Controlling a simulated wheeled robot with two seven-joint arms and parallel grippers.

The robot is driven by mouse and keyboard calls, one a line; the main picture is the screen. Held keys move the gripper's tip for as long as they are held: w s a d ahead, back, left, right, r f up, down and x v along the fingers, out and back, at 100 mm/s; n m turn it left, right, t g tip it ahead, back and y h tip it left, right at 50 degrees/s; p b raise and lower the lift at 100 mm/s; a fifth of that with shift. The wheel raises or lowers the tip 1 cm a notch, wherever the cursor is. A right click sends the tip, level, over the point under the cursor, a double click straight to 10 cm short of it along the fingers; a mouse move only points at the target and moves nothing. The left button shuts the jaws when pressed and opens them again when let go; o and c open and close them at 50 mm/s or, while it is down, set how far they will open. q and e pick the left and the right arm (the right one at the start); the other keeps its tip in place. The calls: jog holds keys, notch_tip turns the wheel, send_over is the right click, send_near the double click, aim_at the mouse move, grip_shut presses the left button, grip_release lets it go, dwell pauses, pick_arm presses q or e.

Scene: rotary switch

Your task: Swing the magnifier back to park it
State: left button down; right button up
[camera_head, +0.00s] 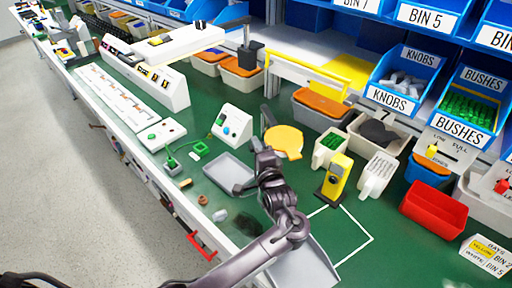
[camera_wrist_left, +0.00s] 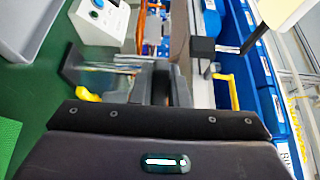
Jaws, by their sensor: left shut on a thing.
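My left gripper (camera_head: 267,158) is over the middle of the green bench, its arm coming up from the bottom. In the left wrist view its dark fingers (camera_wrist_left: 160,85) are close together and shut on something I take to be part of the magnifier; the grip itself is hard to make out. A round orange-yellow disc (camera_head: 285,141) shows right beside the gripper in the head view, perhaps the magnifier's head. In the wrist view only a small yellow piece (camera_wrist_left: 87,95) shows beside the fingers. My right gripper is out of view.
A white box with buttons (camera_head: 232,125) and a grey tray (camera_head: 229,173) stand left of the gripper. A yellow device (camera_head: 336,180) and small bins stand to the right. A white bar-shaped fixture (camera_head: 178,42) is farther back. Blue bins (camera_head: 405,78) line the rear.

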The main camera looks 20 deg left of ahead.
pick_arm(q)
jog(key=shift+f, duration=0.15)
jog(key=c, duration=1.4)
grip_release()
jog(key=shift+s+d, duration=0.1)
jog(key=b+v, duration=0.1)
jog(key=v, duration=0.6)
jog(key=shift+s+d, duration=0.2)
